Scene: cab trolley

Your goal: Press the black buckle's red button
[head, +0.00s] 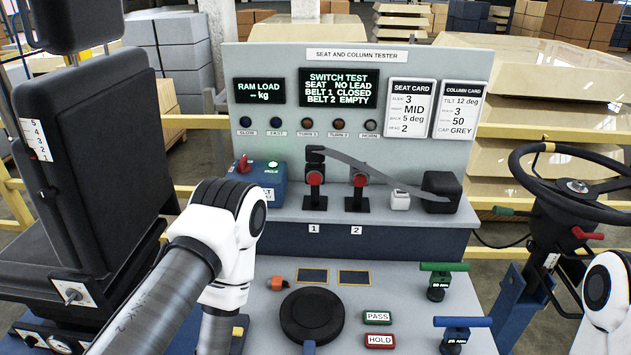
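Two black buckles with red buttons stand on the panel's ledge: one above label 1 (314,200) and one above label 2 (358,202). Their round red buttons (314,179) and (360,180) face me. A grey belt (375,172) runs from a black piece at the top of buckle 1, behind buckle 2, towards a black box (441,192) at the right. The display (339,88) reads belt 1 closed, belt 2 empty. My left arm's white joint shows left of centre, but its gripper is not in view. My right arm shows only at the right edge; its gripper is not in view.
A blue box (262,182) with a red lever stands left of the buckles. A black seat (105,150) is at left, a steering wheel (575,187) at right. A black disc (312,314), green (441,280) and blue (458,335) T-handles occupy the lower bench.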

